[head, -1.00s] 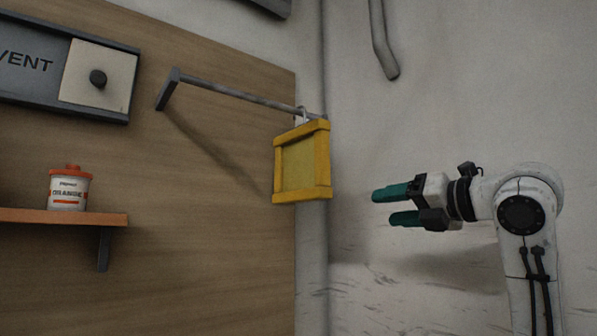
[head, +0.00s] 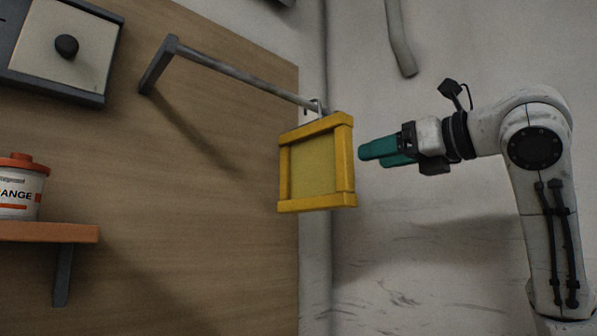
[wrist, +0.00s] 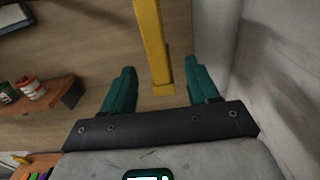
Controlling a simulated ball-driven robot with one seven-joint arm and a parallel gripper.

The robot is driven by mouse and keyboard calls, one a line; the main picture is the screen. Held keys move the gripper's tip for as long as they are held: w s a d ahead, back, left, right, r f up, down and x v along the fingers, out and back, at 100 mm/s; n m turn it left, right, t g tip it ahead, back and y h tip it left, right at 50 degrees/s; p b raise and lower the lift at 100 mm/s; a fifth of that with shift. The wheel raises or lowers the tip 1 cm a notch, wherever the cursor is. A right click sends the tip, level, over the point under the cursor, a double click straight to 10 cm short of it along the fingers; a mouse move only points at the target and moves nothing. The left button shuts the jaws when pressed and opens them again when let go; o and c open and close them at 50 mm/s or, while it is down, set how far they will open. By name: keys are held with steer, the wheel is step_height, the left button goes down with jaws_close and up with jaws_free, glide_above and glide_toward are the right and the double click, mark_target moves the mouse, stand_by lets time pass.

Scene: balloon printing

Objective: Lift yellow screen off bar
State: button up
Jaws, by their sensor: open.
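The yellow screen (head: 317,166) hangs by a pale hook from the outer end of the grey bar (head: 245,82) in the head view. My gripper (head: 370,154), with green fingers, is just right of the screen's right edge and level with its middle. In the wrist view, the screen's yellow frame (wrist: 150,40) shows edge-on, in line with the gap between the open fingers (wrist: 156,82). The fingers stand apart from it on both sides. I cannot tell how far the frame reaches in between them. The gripper holds nothing.
The bar sticks out from a wooden wall panel (head: 200,220). An orange shelf (head: 50,232) with a white-and-orange can (head: 20,190) is at left. A box with a black knob (head: 66,46) is at upper left. A vertical pipe stands behind the screen.

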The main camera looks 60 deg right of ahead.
mark_target(334, 164)
steer(key=p+x, duration=0.1)
steer(key=x, duration=0.5)
steer(key=shift+r, duration=0.1)
steer(key=x, duration=0.1)
steer(key=p+x, duration=0.2)
steer(key=x, duration=0.1)
steer(key=shift+a+r, duration=0.1)
steer(key=shift+a, duration=0.2)
steer(key=shift+w+d, duration=0.15)
steer(key=shift+w, duration=0.4)
steer(key=shift+c, duration=0.4)
jaws_close()
